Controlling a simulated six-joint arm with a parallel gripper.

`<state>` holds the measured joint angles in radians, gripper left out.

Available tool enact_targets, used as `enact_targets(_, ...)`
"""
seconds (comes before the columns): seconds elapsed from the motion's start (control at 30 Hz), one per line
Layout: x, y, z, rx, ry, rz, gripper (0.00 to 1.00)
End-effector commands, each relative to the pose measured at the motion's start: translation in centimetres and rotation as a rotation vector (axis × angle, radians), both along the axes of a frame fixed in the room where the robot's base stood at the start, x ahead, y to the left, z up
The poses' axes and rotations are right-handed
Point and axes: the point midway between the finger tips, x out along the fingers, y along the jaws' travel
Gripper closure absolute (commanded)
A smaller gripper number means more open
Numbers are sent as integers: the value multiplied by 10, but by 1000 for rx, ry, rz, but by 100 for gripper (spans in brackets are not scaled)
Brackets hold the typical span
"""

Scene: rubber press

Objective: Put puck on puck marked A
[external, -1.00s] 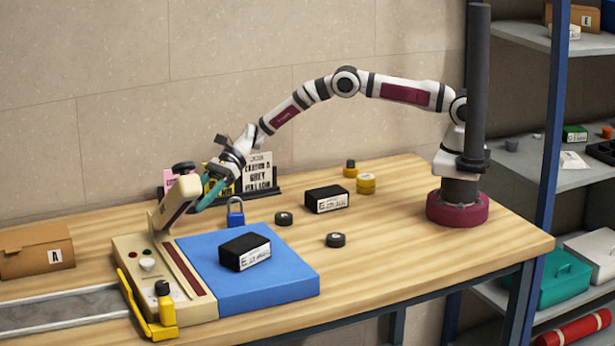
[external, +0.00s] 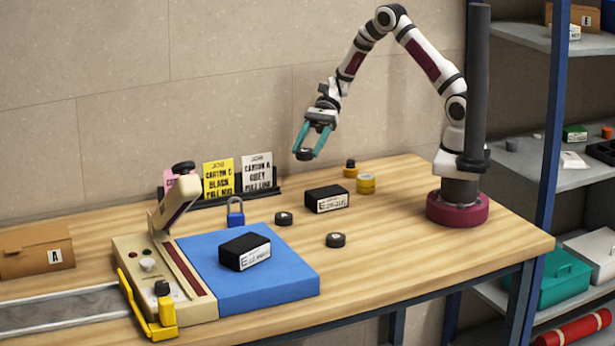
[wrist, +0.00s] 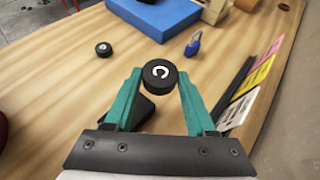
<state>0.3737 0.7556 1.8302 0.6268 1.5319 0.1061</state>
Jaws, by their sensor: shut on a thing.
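My gripper (external: 308,150) is shut on a black puck (external: 304,154) and holds it high above the back of the table. In the wrist view the held puck (wrist: 160,73) sits between the teal fingertips, and its top shows a white C-like mark. Two black pucks lie on the table: one beside the blue mat (external: 284,218) and one nearer the front edge (external: 336,240). The front one also shows in the wrist view (wrist: 103,50), its white mark too small to read. I cannot tell which puck is marked A. The puck beside the mat appears hidden in the wrist view.
A black carton (external: 327,199) and yellow pieces (external: 366,184) stand behind the pucks. A blue padlock (external: 236,212), a blue mat (external: 292,285) with another carton (external: 245,251), and the press (external: 175,222) are to the left. Job cards (external: 218,178) stand at the back. The front right table is clear.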

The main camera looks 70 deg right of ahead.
Motion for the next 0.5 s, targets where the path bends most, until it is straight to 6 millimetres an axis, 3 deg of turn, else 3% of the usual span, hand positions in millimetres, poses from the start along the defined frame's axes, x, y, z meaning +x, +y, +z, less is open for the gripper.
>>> enact_targets(0.3,10,86,-52,0,4,8,98)
enact_targets(0.5,15,112,-73,-1,3,4,98)
